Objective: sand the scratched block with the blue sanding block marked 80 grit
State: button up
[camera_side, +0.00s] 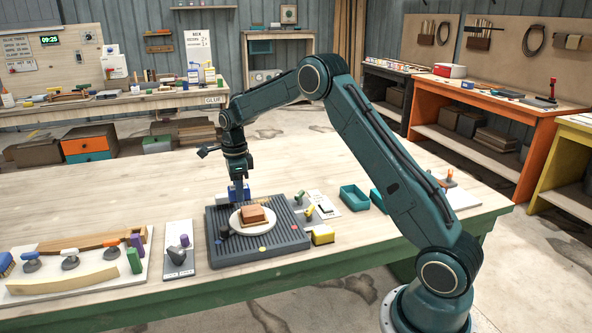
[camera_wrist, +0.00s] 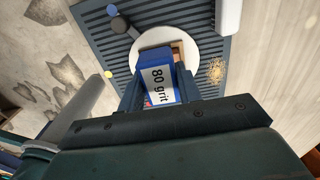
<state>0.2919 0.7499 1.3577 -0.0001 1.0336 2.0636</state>
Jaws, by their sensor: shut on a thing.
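My gripper (camera_side: 239,192) is shut on the blue sanding block (camera_wrist: 158,78), whose white label reads "80 grit" in the wrist view. In the side view the blue block is partly hidden by my fingers, at the far edge of a dark ribbed plate (camera_side: 285,238). The brown wooden block (camera_side: 254,213) sits on a round white disc (camera_side: 238,224) on that plate. In the wrist view the sanding block covers most of the wooden block (camera_wrist: 178,50). I cannot make out the scratches, or whether the two blocks touch.
A yellow block (camera_side: 323,235) stands at the plate's right edge. A dark knob (camera_side: 224,232) is beside the disc. Teal bins (camera_side: 354,198) stand to the right. A board with several tools (camera_side: 75,262) and a grey sheet (camera_side: 179,250) lie to the left.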

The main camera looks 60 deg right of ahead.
aim_at(260, 208)
notch_tip(260, 208, down, 4)
jog(key=shift+f, duration=0.25)
jog(key=shift+s+d+f, duration=0.2)
jog(key=shift+s+d, duration=0.6)
jog(key=shift+c, duration=0.4)
jog(key=shift+s+d, duration=1.55)
jog(key=shift+s, duration=0.1)
jog(key=shift+w+a, duration=2.35)
jog(key=shift+w, duration=0.2)
jog(key=shift+s+d, duration=2.1)
jog(key=shift+d, duration=0.05)
jog(key=shift+s+d, duration=0.2)
jog(key=shift+s, duration=0.1)
jog(key=shift+w+a, duration=2.4)
jog(key=shift+w, duration=0.05)
jog(key=s+d, duration=0.4)
jog(key=shift+s+d, duration=0.35)
jog(key=shift+w+a, duration=2.25)
jog(key=shift+a, duration=0.1)
jog(key=shift+s+d, duration=2.4)
jog(key=shift+s, duration=0.1)
jog(key=w+a, duration=0.4)
jog(key=shift+w+a, duration=0.3)
jog(key=shift+w, duration=0.05)
jog(key=shift+w+a+r, duration=0.1)
jog(key=shift+w+r, duration=0.05)
jog(key=shift+r, duration=4.05)
